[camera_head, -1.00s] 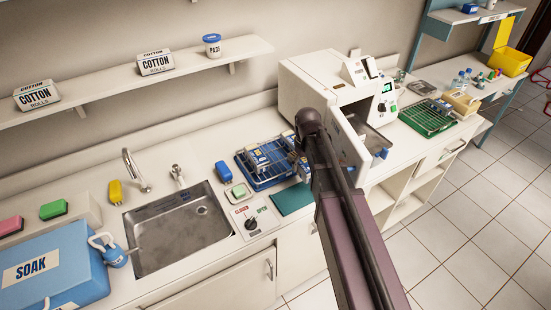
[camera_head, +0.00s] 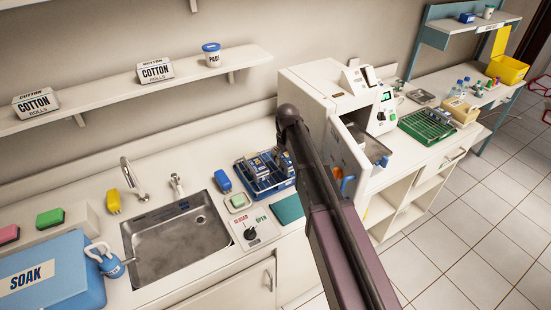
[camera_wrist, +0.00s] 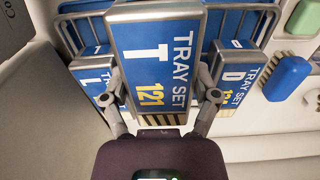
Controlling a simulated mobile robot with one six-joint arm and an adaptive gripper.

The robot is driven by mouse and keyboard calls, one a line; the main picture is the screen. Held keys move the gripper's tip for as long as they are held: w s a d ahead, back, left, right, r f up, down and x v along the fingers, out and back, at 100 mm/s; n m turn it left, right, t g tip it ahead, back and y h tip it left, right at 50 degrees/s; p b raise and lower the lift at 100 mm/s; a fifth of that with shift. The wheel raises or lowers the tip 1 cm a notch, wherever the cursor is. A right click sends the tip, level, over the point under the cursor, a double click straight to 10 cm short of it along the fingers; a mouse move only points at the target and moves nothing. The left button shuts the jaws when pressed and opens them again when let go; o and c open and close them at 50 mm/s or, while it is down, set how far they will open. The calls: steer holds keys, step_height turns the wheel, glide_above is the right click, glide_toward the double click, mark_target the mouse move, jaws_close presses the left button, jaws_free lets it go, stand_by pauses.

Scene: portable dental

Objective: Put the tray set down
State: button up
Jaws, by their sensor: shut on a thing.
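A tray set marked T 121 (camera_wrist: 155,60), a blue-faced metal cassette, fills the middle of the wrist view. My gripper (camera_wrist: 165,92) is shut on it, one finger at each side. I cannot tell whether the held set touches the rack.
A white sterilizer (camera_head: 318,85) stands open right of the rack. A teal mat (camera_head: 287,209), a blue brush (camera_head: 222,181) and a green block (camera_head: 238,201) lie close to the rack. The sink (camera_head: 176,242) is left of it. A green rack (camera_head: 427,128) stands farther right.

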mark_target(276, 150)
steer(key=w+a, duration=0.3)
steer(key=w, duration=0.1)
steer(key=shift+a+f, duration=0.15)
steer(key=shift+f, duration=0.1)
steer(key=shift+w+a, duration=0.3)
steer(key=shift+w, duration=0.1)
steer(key=shift+w+a+f+b, duration=0.1)
steer(key=shift+f+b, duration=0.25)
steer(key=shift+b, duration=0.2)
steer(key=shift+f+b, duration=1.45)
steer(key=shift+f, duration=0.15)
steer(key=o, duration=1.2)
steer(key=shift+c, duration=0.2)
steer(key=shift+r, duration=0.2)
step_height(276, 150, up, 12)
steer(key=p, duration=1.2)
